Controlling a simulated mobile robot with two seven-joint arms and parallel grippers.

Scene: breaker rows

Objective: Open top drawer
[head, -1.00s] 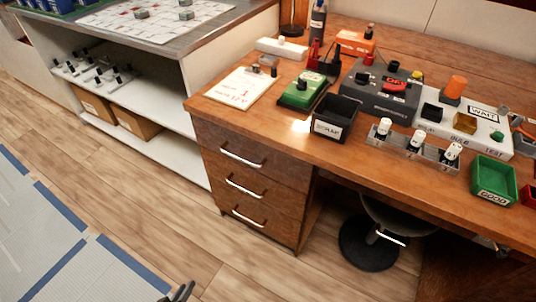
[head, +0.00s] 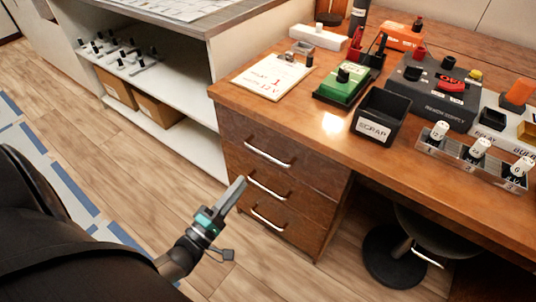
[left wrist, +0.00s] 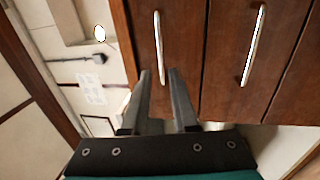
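The brown wooden desk has a stack of three drawers. The top drawer (head: 300,160) is shut, with a silver bar handle (head: 266,155). My left gripper (head: 238,187) is in front of the stack's left side, lower than the top handle and apart from it. My right gripper is not in view.
The middle handle (head: 266,185) and bottom handle (head: 268,218) are below the top one. A black scrap bin (head: 381,115), clipboard (head: 272,76) and green device (head: 345,83) stand on the desk. A stool (head: 395,255) stands under it. A white shelf unit (head: 180,103) is at left.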

